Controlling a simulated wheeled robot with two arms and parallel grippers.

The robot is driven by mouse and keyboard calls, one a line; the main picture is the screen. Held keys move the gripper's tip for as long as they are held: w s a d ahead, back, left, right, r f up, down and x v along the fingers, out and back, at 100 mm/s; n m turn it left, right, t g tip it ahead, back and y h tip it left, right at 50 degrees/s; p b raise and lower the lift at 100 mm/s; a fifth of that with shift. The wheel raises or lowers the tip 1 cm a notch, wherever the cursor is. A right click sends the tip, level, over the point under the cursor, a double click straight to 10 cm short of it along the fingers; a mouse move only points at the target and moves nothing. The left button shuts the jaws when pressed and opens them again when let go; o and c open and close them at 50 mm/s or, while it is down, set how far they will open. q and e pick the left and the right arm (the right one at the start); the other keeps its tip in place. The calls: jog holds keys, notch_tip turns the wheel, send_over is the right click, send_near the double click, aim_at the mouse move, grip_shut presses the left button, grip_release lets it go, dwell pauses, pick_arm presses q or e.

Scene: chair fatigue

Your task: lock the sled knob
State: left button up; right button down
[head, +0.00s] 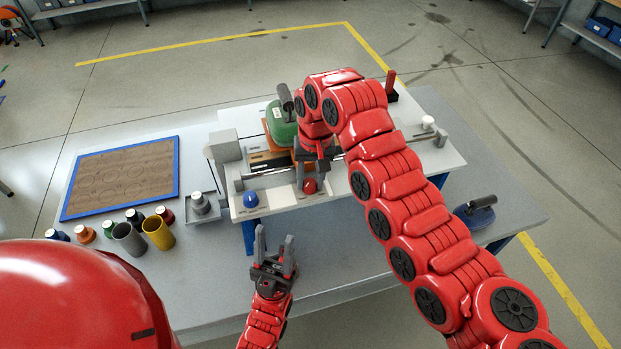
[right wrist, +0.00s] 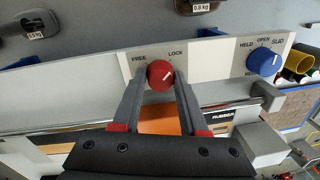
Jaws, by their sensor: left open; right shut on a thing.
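The red knob (head: 310,186) sits on the front panel of the white test rig (head: 275,210). In the right wrist view the red knob (right wrist: 160,75) lies under the printed words FREE and LOCK. Its short white mark appears to slant toward the LOCK side. My right gripper (head: 311,178) is shut on the red knob, one finger on each side, as the right wrist view also shows (right wrist: 161,82). My left gripper (head: 275,236) is open and empty, in front of the rig near the table's front edge.
A blue knob (head: 250,199) is left of the red one on the panel. A green weight (head: 280,128) with a dark handle stands on the rig. Several cups and a blue-framed board (head: 122,178) are at left; a blue weight (head: 476,212) is at right.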

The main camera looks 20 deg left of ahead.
jog(key=shift+c, duration=2.2)
grip_release()
jog(key=shift+r, duration=0.1)
jog(key=r, duration=0.2)
jog(key=r+b, duration=0.1)
jog(key=r, duration=0.2)
jog(key=r+b, duration=0.1)
jog(key=r, duration=0.2)
jog(key=shift+w+d+r, duration=0.1)
jog(key=shift+w+d, duration=0.1)
jog(key=shift+d, duration=0.1)
notch_tip(320, 180, up, 8)
jog(key=p, duration=0.5)
send_over(313, 182)
jog(key=shift+w+d+r+p, duration=0.25)
jog(key=shift+r+p, duration=0.25)
jog(key=shift+p, duration=0.3)
jog(key=shift+s+f, duration=0.1)
